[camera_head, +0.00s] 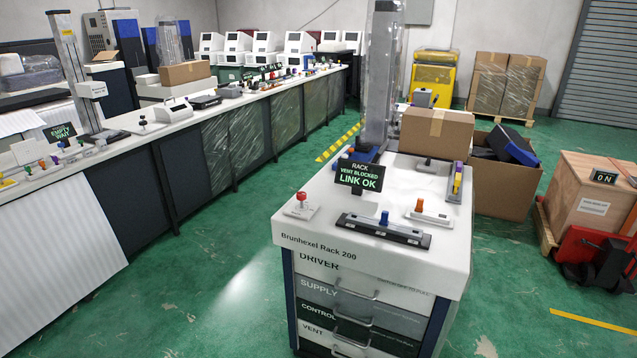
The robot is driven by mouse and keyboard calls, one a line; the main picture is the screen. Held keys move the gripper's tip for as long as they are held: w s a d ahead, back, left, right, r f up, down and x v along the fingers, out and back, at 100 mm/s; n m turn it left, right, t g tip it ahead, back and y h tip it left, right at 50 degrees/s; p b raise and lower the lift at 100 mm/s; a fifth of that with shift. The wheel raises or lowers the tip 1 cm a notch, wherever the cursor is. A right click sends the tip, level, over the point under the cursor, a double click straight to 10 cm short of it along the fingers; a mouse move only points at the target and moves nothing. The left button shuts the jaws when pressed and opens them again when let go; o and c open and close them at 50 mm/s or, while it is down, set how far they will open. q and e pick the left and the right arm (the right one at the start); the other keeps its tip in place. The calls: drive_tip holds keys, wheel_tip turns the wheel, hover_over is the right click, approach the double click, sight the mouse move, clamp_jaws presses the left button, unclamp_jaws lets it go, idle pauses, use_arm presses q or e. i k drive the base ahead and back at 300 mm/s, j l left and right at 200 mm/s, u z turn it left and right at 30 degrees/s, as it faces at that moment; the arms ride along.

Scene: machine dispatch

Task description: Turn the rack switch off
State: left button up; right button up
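The rack, labelled "Brunhexel Rack 200" (319,246), stands in front of me with a white top. A small screen (359,176) on it reads "RACK VENT BLOCKED LINK OK". On the top are a red-knobbed control (301,200) on a pale plate, a black slotted bar with a blue knob (384,218), and an orange-knobbed lever (419,206) on a pale plate. A purple and yellow item (456,181) is at the right edge. I cannot tell which control is the rack switch. Neither of my grippers shows in the head view.
A cardboard box (436,131) sits at the back of the rack top. Labelled drawers (360,306) are closed below. An open carton (500,190) and a wooden crate (590,200) stand right. A long bench (180,125) runs left; green floor between is clear.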

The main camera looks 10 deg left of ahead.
sight(301, 196)
drive_tip(key=i+j+z, duration=0.4)
drive_tip(key=i+j, duration=0.3)
drive_tip(key=i, duration=0.15)
